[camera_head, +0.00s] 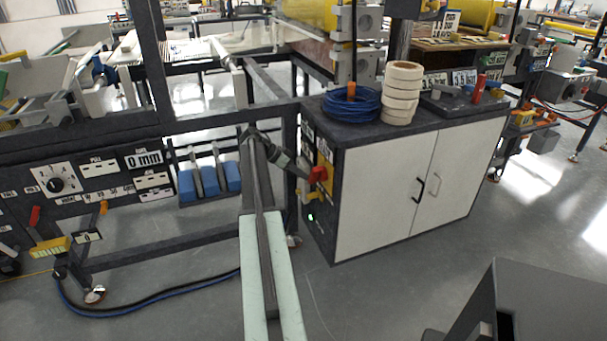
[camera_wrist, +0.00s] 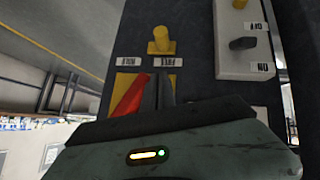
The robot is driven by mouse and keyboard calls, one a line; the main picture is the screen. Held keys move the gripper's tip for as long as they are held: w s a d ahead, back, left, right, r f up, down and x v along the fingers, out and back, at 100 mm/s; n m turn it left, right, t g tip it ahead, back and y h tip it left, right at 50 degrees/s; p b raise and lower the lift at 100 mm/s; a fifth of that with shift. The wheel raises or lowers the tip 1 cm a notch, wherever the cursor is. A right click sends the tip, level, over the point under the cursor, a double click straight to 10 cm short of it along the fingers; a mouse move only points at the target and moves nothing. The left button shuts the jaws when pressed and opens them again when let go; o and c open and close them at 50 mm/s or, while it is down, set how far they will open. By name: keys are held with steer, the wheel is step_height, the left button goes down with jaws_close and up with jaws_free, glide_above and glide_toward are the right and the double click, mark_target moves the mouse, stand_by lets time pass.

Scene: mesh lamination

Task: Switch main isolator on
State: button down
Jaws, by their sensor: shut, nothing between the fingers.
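A red rotary handle (camera_head: 318,174) on a yellow plate (camera_head: 325,148) is on the dark left side panel of the white-doored cabinet; I take it to be the main isolator. In the wrist view the red handle (camera_wrist: 129,98) is tilted and stands directly left of my gripper's dark fingers (camera_wrist: 160,91). My gripper (camera_head: 305,172) is shut and empty, right at the handle; I cannot tell whether they touch. Part of the yellow plate (camera_wrist: 124,82) shows behind, the rest hidden by the fingers and gripper body. The isolator's position marking cannot be read.
In the wrist view a yellow knob (camera_wrist: 160,41) with two small labels is above the handle. A pale switch box (camera_wrist: 238,55) with ON and OFF labels is at right. A blue cable coil (camera_head: 350,104) and white rolls (camera_head: 402,92) stand on the cabinet (camera_head: 385,185).

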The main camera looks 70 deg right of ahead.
steer(key=shift+s+a+f+b, duration=0.15)
steer(key=shift+f+b, duration=0.15)
steer(key=shift+f, duration=0.1)
stand_by(1.4)
steer(key=w+d+r+p, duration=0.2)
steer(key=w+r+p, duration=0.2)
steer(key=w, duration=0.8)
steer(key=shift+r+p, duration=0.35)
steer(key=shift+p, duration=0.05)
steer(key=shift+d, duration=0.1)
